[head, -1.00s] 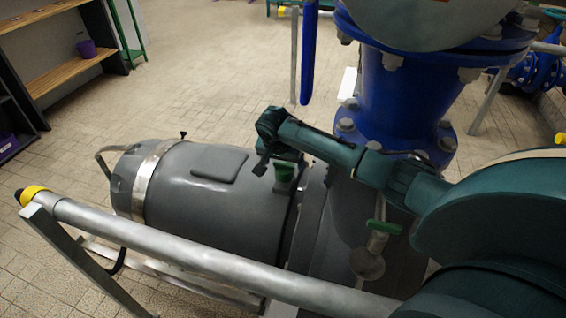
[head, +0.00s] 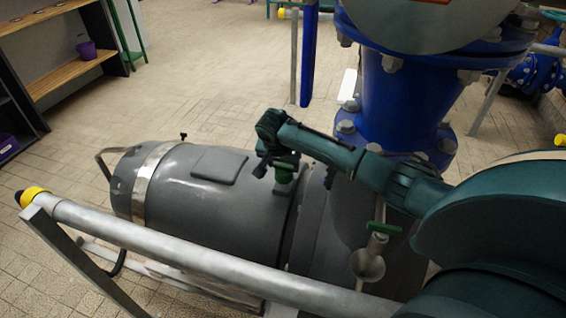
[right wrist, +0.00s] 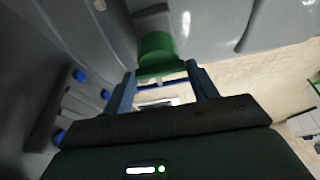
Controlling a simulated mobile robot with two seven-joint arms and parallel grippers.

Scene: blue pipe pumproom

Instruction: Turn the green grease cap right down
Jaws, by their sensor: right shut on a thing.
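The green grease cap (head: 284,176) stands upright on the grey pump motor housing, near its right end. My right gripper (head: 280,162) reaches it from above and is shut on it. In the right wrist view the green cap (right wrist: 157,50) sits between the tips of the two blue-grey fingers (right wrist: 162,76). The gripper hides the upper part of the cap in the head view. My left gripper is not in view.
A green-handled valve (head: 384,229) stands right of the cap, below my arm. A grey rail (head: 190,256) with a yellow end crosses in front of the motor (head: 215,215). A blue flanged pipe (head: 400,95) rises behind.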

